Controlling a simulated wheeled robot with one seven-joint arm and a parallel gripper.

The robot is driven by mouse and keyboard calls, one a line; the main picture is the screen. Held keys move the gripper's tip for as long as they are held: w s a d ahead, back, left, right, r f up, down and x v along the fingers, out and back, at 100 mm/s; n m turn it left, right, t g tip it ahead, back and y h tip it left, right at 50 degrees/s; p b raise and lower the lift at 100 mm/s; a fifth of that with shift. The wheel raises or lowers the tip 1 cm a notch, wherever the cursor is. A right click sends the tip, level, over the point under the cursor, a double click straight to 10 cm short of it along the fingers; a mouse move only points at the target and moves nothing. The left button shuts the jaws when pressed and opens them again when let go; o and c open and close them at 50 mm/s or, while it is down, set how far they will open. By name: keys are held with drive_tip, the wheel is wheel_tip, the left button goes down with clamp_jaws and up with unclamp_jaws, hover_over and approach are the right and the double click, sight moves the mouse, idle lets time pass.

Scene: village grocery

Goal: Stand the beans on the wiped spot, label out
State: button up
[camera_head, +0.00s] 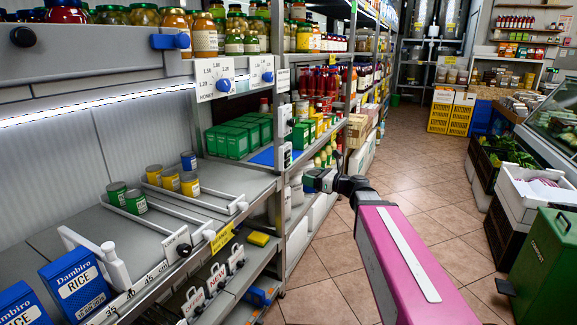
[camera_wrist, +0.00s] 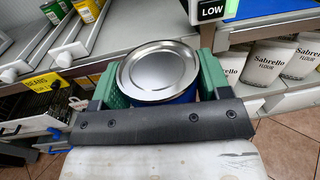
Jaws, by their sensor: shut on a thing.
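My gripper (camera_head: 322,180) is out over the aisle, right of the shelving, in the head view. In the wrist view its green jaws (camera_wrist: 155,85) are shut on an upright can (camera_wrist: 157,72) with a bare silver lid. A sliver of blue shows on the can's side; its label is hidden, so I cannot tell which way it faces. A yellow tag (camera_wrist: 42,82) reading BEANS is on the shelf edge. I cannot make out a wiped spot.
White dividers (camera_head: 200,190) split the shelf into lanes. A yellow block (camera_head: 258,239) lies on the lower shelf. A green bin (camera_head: 545,265) stands right; the aisle floor (camera_head: 410,170) is clear.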

drive_tip(key=a+r, duration=0.4)
drive_tip(key=a, duration=0.4)
drive_tip(key=shift+n+g+y, duration=0.3)
drive_tip(key=shift+g, duration=0.1)
drive_tip(key=x, duration=0.7)
drive_tip(key=f+x, duration=0.1)
drive_tip(key=x, duration=0.6)
drive_tip(key=f+x, duration=0.1)
drive_tip(key=x, duration=0.7)
drive_tip(key=shift+s+a, duration=0.1)
drive_tip(key=shift+a, duration=0.05)
drive_tip(key=shift+f, duration=1.4)
drive_tip(key=shift+f, duration=0.45)
drive_tip(key=o, duration=1.1)
drive_tip(key=shift+o, duration=0.2)
drive_tip(key=shift+s, duration=0.1)
